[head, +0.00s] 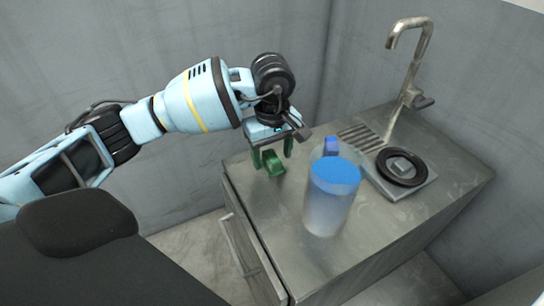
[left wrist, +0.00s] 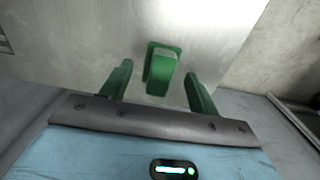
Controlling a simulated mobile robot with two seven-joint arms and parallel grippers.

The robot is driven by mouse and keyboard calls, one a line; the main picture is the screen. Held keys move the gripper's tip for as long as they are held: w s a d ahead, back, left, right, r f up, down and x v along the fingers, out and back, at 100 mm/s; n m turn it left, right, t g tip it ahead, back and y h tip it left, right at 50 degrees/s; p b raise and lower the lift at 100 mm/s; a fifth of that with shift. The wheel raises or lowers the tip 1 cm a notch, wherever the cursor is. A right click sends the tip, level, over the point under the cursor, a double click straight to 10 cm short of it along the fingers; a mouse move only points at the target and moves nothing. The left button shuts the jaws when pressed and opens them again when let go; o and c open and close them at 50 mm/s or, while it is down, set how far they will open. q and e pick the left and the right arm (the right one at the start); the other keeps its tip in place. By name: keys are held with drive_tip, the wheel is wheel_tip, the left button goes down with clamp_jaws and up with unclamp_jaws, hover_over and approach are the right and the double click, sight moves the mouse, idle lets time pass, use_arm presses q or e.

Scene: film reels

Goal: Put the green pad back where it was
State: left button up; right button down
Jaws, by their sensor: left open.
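The green pad (head: 274,167) is a small plate with a raised block. It lies on the metal counter near its left back edge, and it also shows in the left wrist view (left wrist: 162,72). My left gripper (head: 272,158) is just above it with its green fingers apart. In the left wrist view, the pad shows between and beyond the two fingertips (left wrist: 160,78), with no finger seen touching it. My right gripper is not in view.
On the metal counter (head: 285,225) stand a frosted jar with a blue lid (head: 333,195) and a blue item (head: 331,146) behind it. A black reel (head: 402,167) lies on a square grey plate at the right. A tap (head: 408,70) rises at the back. Walls enclose the counter.

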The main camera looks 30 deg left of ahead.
sight(272, 155)
use_arm(q)
wheel_tip(272, 155, up, 7)
drive_tip(key=shift+w+f, duration=0.1)
drive_tip(key=shift+f, duration=0.1)
drive_tip(key=shift+a, duration=0.1)
idle(0.5)
